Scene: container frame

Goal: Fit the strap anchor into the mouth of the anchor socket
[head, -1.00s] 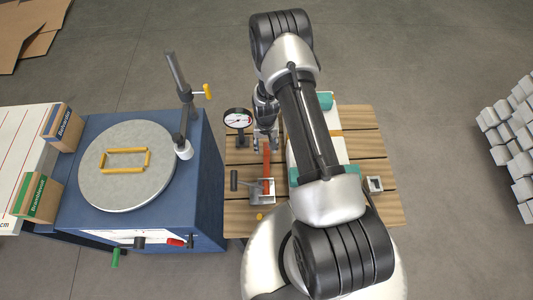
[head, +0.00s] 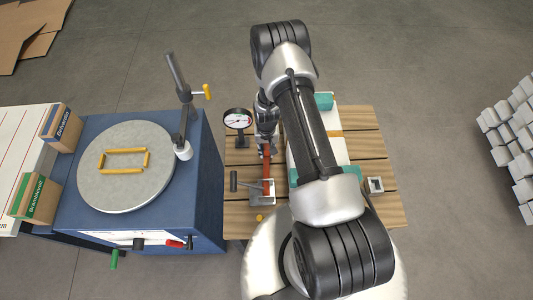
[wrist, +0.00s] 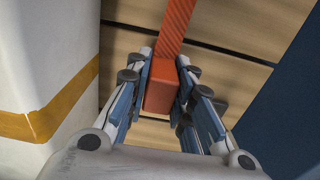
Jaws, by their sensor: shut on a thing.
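The strap anchor (wrist: 161,93) is an orange block at the end of an orange strap (wrist: 175,25). My gripper (wrist: 163,82) is shut on it, one blue-grey finger at each side. In the head view my gripper (head: 265,150) is over the left part of the wooden deck, and the strap (head: 267,165) runs from it toward a grey ratchet (head: 262,198). A small grey square piece with an open mouth, apparently the anchor socket (head: 375,184), sits on the deck's right, away from my gripper. The wrist view does not show it.
A white case (head: 331,121) with teal corners and an orange band lies beside my gripper, partly hidden by my arm. A dial gauge (head: 237,119) stands left of my gripper. A blue cabinet (head: 208,160) stands further left. The wooden deck (head: 375,135) has room at right.

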